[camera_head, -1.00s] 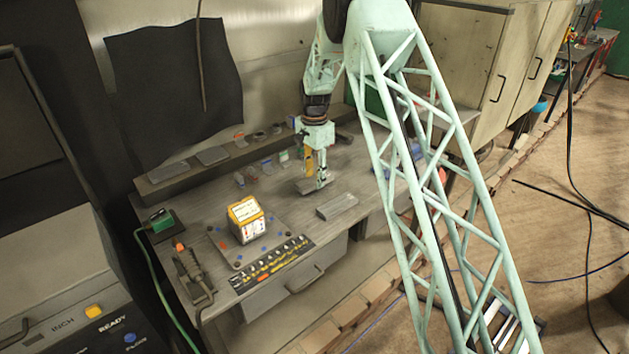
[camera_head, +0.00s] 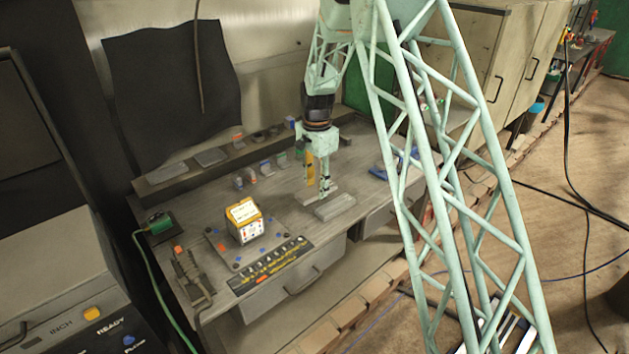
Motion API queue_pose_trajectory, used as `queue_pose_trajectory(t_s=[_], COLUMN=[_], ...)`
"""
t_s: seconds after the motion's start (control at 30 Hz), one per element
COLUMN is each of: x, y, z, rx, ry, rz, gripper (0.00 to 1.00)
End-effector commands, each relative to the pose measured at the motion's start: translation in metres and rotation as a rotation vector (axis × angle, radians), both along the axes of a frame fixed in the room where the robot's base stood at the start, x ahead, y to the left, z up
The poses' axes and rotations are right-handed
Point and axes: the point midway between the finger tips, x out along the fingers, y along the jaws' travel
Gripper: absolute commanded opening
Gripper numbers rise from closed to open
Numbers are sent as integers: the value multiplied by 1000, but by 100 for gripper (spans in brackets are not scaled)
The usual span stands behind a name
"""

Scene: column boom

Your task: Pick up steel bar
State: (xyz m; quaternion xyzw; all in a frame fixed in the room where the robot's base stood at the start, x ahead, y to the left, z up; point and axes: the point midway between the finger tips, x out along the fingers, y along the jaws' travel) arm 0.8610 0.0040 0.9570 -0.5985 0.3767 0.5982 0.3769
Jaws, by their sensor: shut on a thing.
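My gripper (camera_head: 324,190) points down over the right half of the grey workbench (camera_head: 285,208). It is shut on a small grey steel bar (camera_head: 333,189), which is partly hidden by the fingers. A second grey steel bar (camera_head: 336,208) lies flat on the bench just in front of the gripper, close to the held bar. I cannot tell whether the held bar touches the bench or the other bar.
A yellow and white box (camera_head: 243,221) stands on a plate at the bench's left. A black labelled strip (camera_head: 270,265) runs along the front edge. Small parts line the back ledge (camera_head: 210,157). A clamp-like tool (camera_head: 190,275) lies at the left end.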

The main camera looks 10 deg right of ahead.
Motion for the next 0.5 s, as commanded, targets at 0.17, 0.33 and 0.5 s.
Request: queue_pose_trajectory(t_s=[0.17,0.33,0.5], x=[-30,-51,-66], y=[2,3,4], z=[3,5,7], rx=[0,0,0], ry=[1,1,0], rz=[0,0,0], gripper=[13,13,13])
